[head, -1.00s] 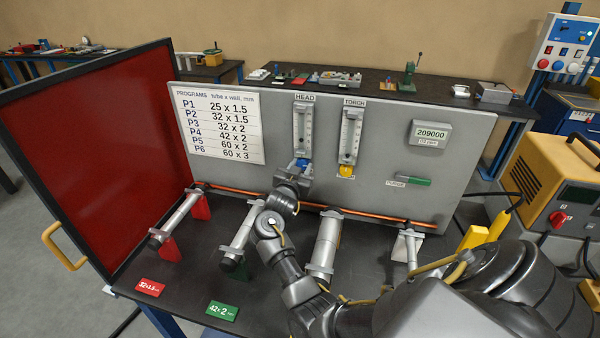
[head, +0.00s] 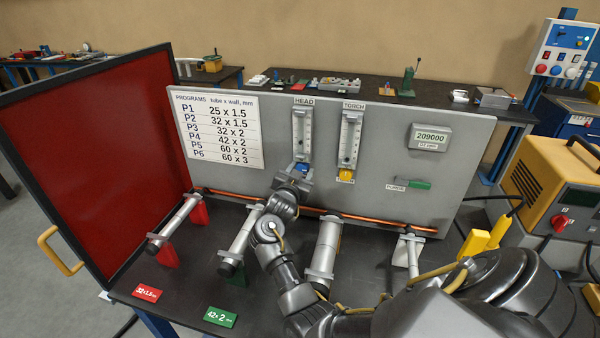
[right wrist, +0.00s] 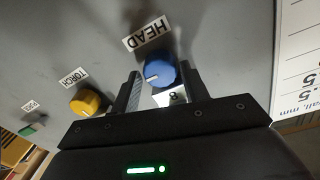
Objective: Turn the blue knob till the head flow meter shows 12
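The blue knob (head: 301,167) sits at the foot of the head flow meter (head: 302,134) on the grey panel. The meter's reading is too small to make out in the head view. My right gripper (head: 299,177) is at the knob and partly covers it. In the right wrist view, the blue knob (right wrist: 160,73) with its white pointer mark lies between the two dark fingertips of my right gripper (right wrist: 159,70). The fingers are apart, with a gap visible on the left side, so it looks open. My left gripper is not in view.
The yellow knob (head: 346,175) of the torch meter (head: 349,139) is close to the right. A copper tube (head: 355,217) runs across the panel's foot, above clamps on the dark bench. A red screen (head: 95,160) stands at left. A green purge lever (head: 418,184) is further right.

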